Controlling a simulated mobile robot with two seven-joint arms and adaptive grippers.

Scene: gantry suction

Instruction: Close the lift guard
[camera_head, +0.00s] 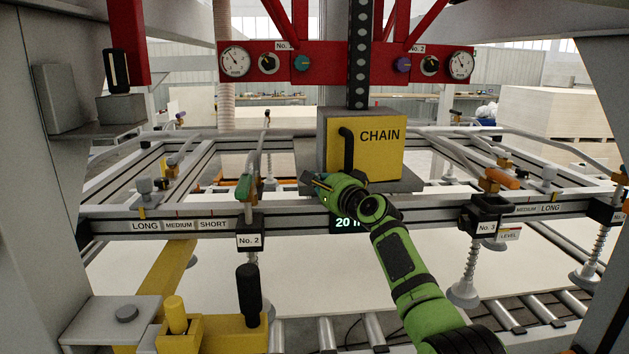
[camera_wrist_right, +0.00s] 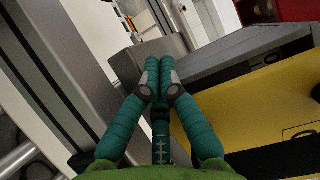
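The yellow box marked CHAIN (camera_head: 378,148), with a black bar handle (camera_head: 346,150) on its front, stands on a grey shelf in the middle of the head view. None of the parts is labelled as the lift guard, so I cannot tell for sure which it is. My right gripper (camera_head: 322,186) is in front of the box's lower left corner, below the handle. In the right wrist view its fingers (camera_wrist_right: 160,72) meet at the tips with nothing seen between them. The yellow face (camera_wrist_right: 260,112) and black handle (camera_wrist_right: 298,133) lie to the right of the fingers. My left gripper is not in view.
A frame rail (camera_head: 300,212) with hoses and suction cups (camera_head: 463,292) runs across. A yellow arm (camera_head: 168,272) and a black knob handle (camera_head: 248,290) stand at lower left. A red gauge panel (camera_head: 335,62) is above. A pale sheet (camera_head: 420,260) lies below.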

